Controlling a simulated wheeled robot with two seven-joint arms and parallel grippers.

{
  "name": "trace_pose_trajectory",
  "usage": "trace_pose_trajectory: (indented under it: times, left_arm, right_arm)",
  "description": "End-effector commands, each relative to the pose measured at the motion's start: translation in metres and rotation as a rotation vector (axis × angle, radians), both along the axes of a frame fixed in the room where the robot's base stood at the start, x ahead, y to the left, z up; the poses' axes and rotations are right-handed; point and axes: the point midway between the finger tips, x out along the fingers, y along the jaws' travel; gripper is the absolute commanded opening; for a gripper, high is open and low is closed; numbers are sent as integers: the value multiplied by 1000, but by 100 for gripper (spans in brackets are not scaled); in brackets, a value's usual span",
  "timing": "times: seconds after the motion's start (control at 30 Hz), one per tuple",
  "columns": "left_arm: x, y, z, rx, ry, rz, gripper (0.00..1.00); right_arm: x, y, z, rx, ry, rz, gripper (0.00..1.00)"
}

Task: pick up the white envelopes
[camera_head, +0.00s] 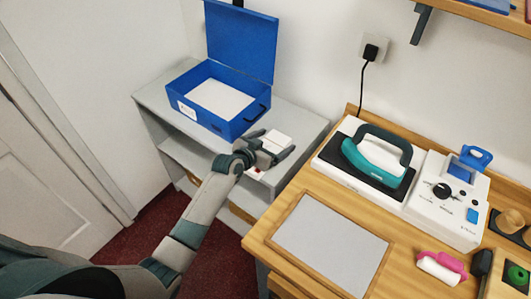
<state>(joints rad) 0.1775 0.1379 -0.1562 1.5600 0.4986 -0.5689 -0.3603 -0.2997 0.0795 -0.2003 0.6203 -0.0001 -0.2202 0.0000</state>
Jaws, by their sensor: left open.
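A small white stack (279,138), which looks like the white envelopes, lies on the grey shelf unit's top, just right of the blue box. My left gripper (275,145) is open at this stack, with its dark fingers on either side of the near part. I cannot tell whether the fingers touch it. Part of the stack is hidden by the gripper. My right gripper is not in view.
The open blue box (235,129) with its lid up holds a white sheet or stack. The grey shelf unit (314,125) adjoins a wooden counter (268,236) bearing a framed grey board (328,246), a teal iron (375,160) and a white control box (440,213).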

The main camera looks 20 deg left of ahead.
Motion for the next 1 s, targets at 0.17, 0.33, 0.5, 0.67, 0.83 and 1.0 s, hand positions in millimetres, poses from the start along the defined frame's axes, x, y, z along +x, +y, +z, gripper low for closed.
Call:
trace_pose_trajectory:
  times: [0.17, 0.33, 0.5, 0.67, 0.83, 1.0]
  left_arm:
    - [0, 0, 0, 0, 0, 0, 88]
    - [0, 0, 0, 0, 0, 0, 88]
    - [0, 0, 0, 0, 0, 0, 57]
    - [0, 0, 0, 0, -1, 0, 43]
    - [0, 0, 1, 0, -1, 0, 43]
    - [0, 0, 8, -1, -3, -1, 43]
  right_arm:
    - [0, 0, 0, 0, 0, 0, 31]
    - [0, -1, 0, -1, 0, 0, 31]
    - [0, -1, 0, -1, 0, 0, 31]
    - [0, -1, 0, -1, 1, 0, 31]
    - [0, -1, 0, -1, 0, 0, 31]
    - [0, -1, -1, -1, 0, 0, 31]
